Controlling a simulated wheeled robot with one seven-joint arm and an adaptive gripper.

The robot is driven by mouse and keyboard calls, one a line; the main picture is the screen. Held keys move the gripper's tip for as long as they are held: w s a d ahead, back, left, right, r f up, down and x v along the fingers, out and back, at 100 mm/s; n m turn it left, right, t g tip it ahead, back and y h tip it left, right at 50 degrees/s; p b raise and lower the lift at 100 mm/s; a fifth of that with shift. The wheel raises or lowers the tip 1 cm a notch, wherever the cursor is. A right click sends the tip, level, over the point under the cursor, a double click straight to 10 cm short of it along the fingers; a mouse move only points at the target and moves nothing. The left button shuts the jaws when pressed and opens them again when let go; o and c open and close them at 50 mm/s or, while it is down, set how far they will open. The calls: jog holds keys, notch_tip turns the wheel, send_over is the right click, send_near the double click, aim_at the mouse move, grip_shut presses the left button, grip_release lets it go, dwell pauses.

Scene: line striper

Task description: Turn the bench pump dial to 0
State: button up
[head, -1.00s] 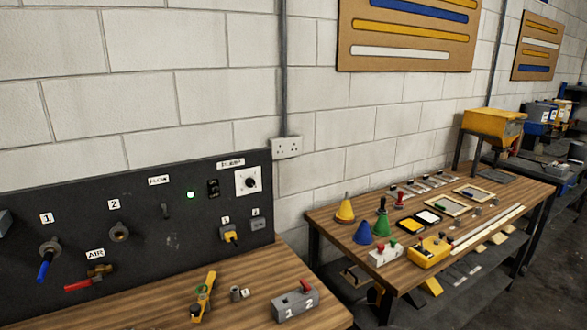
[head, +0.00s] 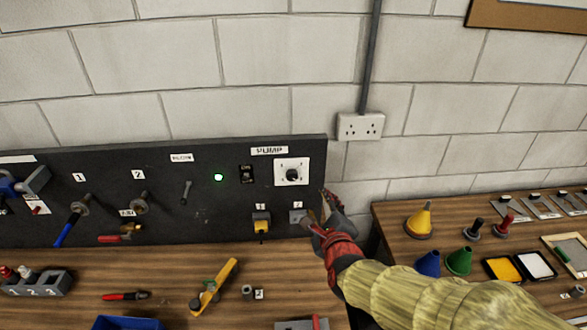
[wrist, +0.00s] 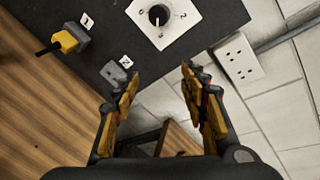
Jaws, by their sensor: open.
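The pump dial (head: 292,174) is a black knob on a white square plate at the right end of the dark panel, under a label reading PUMP.
A grey socket (head: 298,216) and a yellow plug (head: 261,222) sit on the panel below the dial. A lit green lamp (head: 218,177) and a black switch (head: 246,174) are left of it. A wall outlet (head: 360,126) is to the right. A second bench (head: 395,235) stands at the right.

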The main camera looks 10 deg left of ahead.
aim_at(292, 178)
jog(key=w+a+m+t+p, duration=0.1)
jog(key=w+a+m, duration=0.1)
jog(key=m, duration=0.1)
jog(key=w+a+m+t+p, duration=0.1)
jog(key=w+a+m+p, duration=0.1)
jog(key=w+a+m, duration=0.1)
jog(key=w+a+r+m+t+p, duration=0.1)
jog(key=w+a+m, duration=0.1)
jog(key=a+m, duration=0.1)
jog(key=shift+w+a+m+t+p, duration=0.2)
jog(key=shift+m+t+p, duration=0.2)
jog(key=shift+m, duration=0.4)
jog(key=shift+r, duration=0.1)
jog(key=shift+c, duration=1.1)
grip_shut()
